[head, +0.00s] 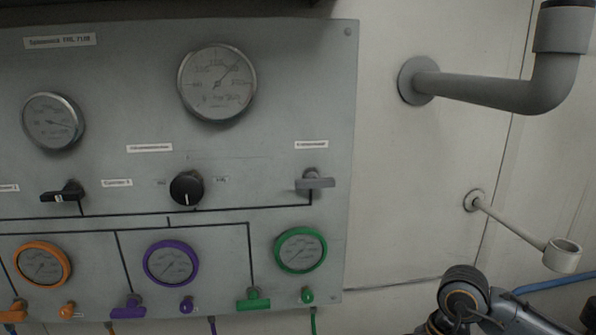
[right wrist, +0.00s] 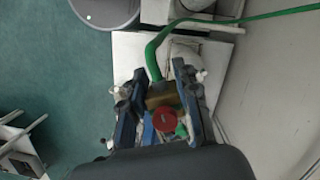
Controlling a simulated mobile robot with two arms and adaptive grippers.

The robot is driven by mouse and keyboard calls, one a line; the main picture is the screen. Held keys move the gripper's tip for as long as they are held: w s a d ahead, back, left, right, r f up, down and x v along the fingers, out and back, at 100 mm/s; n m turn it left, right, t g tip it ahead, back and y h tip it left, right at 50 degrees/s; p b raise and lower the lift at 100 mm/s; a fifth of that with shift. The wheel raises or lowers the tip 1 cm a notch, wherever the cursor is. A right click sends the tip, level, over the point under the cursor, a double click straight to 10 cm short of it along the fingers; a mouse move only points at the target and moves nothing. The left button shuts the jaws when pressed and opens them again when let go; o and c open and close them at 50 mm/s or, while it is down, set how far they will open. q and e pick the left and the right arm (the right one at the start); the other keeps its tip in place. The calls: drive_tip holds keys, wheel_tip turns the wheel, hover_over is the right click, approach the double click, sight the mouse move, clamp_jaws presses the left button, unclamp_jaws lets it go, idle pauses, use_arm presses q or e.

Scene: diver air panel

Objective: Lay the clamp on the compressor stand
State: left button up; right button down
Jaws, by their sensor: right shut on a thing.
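My right gripper (right wrist: 158,80) is in the right wrist view, its blue fingers closed on a brownish block with a round red knob (right wrist: 166,119). This is probably the clamp; its full shape is partly hidden by the fingers. A white flat surface (right wrist: 128,50), possibly the compressor stand, lies below and beyond the fingertips. I cannot tell the height between them. A green hose (right wrist: 153,56) runs from between the fingers towards the upper right. In the head view only part of my right arm shows at the lower right. My left gripper is not in view.
A grey wall panel (head: 110,165) with gauges and valves fills the left of the head view. A thick grey pipe (head: 480,90) and a small ring holder (head: 562,255) stick out from the wall. A grey round object (right wrist: 105,10) stands beyond the white surface.

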drive_tip(key=s+n, duration=0.1)
drive_tip(key=n, duration=0.3)
drive_tip(key=s+r+n+h, duration=0.1)
drive_tip(key=s+n, duration=0.1)
drive_tip(key=n, duration=0.2)
drive_tip(key=s+a+r+n+g+h, duration=0.1)
drive_tip(key=s+n, duration=0.1)
drive_tip(key=n, duration=0.2)
drive_tip(key=shift+s, duration=0.15)
